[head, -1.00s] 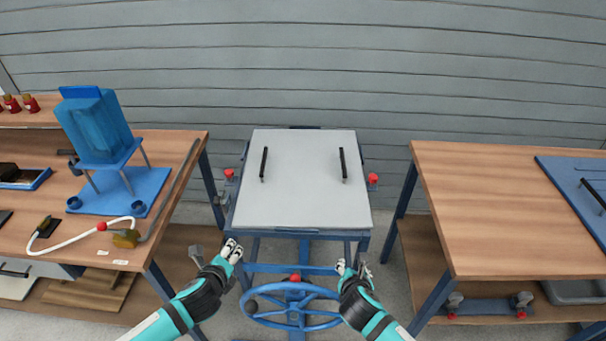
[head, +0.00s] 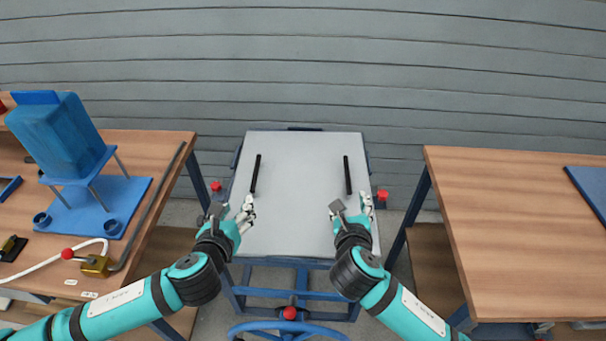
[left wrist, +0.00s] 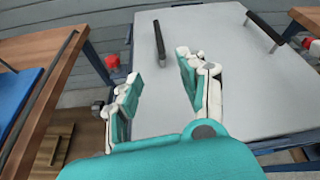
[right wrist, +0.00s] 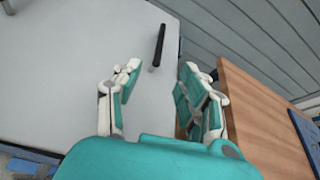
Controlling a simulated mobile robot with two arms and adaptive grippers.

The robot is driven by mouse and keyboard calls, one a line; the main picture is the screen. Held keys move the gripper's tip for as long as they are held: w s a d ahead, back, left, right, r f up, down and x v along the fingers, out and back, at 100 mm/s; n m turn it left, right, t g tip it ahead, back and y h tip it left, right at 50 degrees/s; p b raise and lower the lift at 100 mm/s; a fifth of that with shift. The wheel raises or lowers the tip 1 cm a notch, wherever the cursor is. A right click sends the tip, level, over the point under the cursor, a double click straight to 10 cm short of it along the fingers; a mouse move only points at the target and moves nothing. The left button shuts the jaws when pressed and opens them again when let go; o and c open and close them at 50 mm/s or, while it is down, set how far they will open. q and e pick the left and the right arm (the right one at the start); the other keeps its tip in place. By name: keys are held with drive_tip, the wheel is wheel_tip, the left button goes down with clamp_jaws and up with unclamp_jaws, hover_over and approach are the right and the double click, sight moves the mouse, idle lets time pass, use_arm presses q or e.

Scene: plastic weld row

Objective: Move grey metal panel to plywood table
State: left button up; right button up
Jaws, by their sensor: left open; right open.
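The grey metal panel (head: 302,185) lies flat on a blue wheeled stand (head: 290,262) in the middle of the head view. It has two black bar handles, a left one (head: 255,174) and a right one (head: 347,175). My left gripper (head: 233,211) is open over the panel's left edge, short of the left handle, which also shows ahead of it in the left wrist view (left wrist: 159,42). My right gripper (head: 351,208) is open over the panel's right side, short of the right handle, seen in the right wrist view (right wrist: 158,46). The plywood table (head: 520,230) stands at the right.
Red knobs (head: 383,195) stick out beside the stand. A blue handwheel (head: 290,328) is at its front. The left bench (head: 150,150) holds a blue tank (head: 56,135) and a hose. A blue mat (head: 590,190) lies on the table's right; its left part is bare.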

sight(253, 181)
use_arm(q)
drive_tip(key=shift+s+r, duration=0.2)
drive_tip(key=shift+s, duration=0.2)
use_arm(e)
drive_tip(key=shift+s+r, duration=0.15)
drive_tip(key=shift+s, duration=0.2)
use_arm(q)
drive_tip(key=x, duration=1.7)
drive_tip(key=shift+w+f, duration=0.15)
drive_tip(key=shift+w, duration=0.25)
use_arm(e)
drive_tip(key=x, duration=1.7)
drive_tip(key=shift+w+a, duration=0.1)
drive_tip(key=shift+w, duration=0.2)
use_arm(q)
drive_tip(key=shift+a, duration=0.1)
clamp_jaws()
use_arm(e)
clamp_jaws()
